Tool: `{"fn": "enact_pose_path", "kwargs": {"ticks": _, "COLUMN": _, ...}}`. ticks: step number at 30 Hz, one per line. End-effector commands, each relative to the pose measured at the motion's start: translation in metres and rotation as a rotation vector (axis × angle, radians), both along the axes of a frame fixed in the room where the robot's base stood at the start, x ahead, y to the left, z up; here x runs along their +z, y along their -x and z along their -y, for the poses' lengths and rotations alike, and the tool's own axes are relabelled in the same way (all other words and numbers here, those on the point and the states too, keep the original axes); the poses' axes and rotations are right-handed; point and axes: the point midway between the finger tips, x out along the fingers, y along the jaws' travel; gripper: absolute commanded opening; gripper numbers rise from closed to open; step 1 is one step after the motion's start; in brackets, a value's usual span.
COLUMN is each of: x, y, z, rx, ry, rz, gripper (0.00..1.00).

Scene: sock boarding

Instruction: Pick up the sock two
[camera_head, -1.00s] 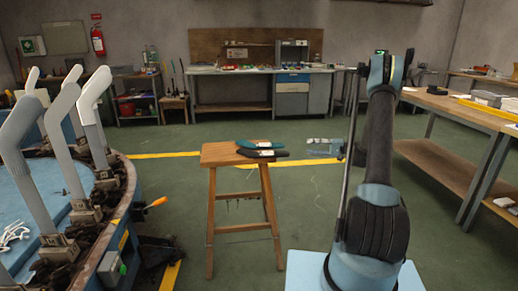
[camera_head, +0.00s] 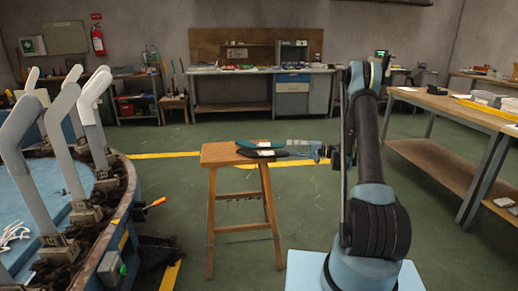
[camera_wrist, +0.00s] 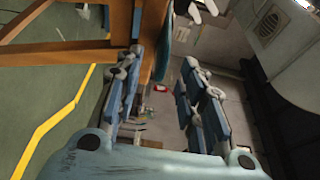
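Two socks lie side by side on the wooden stool (camera_head: 220,158): a teal sock (camera_head: 246,143) behind and a dark sock (camera_head: 250,154) in front, each with a pale patch. I cannot tell which is sock two. My gripper (camera_head: 292,149) is level with the stool top, at the right end of the socks, and its fingertips partly overlap them in the head view. In the wrist view my gripper (camera_wrist: 162,60) has its fingers well apart. The stool edge and dark material show between them, with a teal strip (camera_wrist: 182,35) beyond. No grasp is visible.
A round blue machine with several grey upright boards (camera_head: 85,115) stands at the left. A long wooden workbench (camera_head: 455,108) stands at the right. A cluttered bench (camera_head: 235,73) is against the back wall. The green floor around the stool is clear.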

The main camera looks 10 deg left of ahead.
Motion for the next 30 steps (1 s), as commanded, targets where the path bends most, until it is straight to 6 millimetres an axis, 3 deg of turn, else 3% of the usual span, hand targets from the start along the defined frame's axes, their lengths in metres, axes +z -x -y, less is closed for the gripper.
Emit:
{"fn": "enact_pose_path", "kwargs": {"ticks": 10, "x": 0.001, "y": -0.001, "z": -0.020, "rx": 0.001, "ry": 0.000, "rz": 0.000, "gripper": 0.36}}
{"fn": "enact_pose_path", "kwargs": {"ticks": 19, "x": 0.003, "y": -0.003, "z": -0.058, "rx": 0.001, "ry": 0.000, "rz": 0.000, "gripper": 0.36}}
{"fn": "enact_pose_path", "kwargs": {"ticks": 27, "x": 0.003, "y": -0.004, "z": -0.062, "rx": -0.001, "ry": 0.000, "rz": 0.000, "gripper": 0.36}}
{"fn": "enact_pose_path", "kwargs": {"ticks": 30, "x": 0.003, "y": -0.004, "z": -0.062, "rx": -0.001, "ry": 0.000, "rz": 0.000, "gripper": 0.14}}
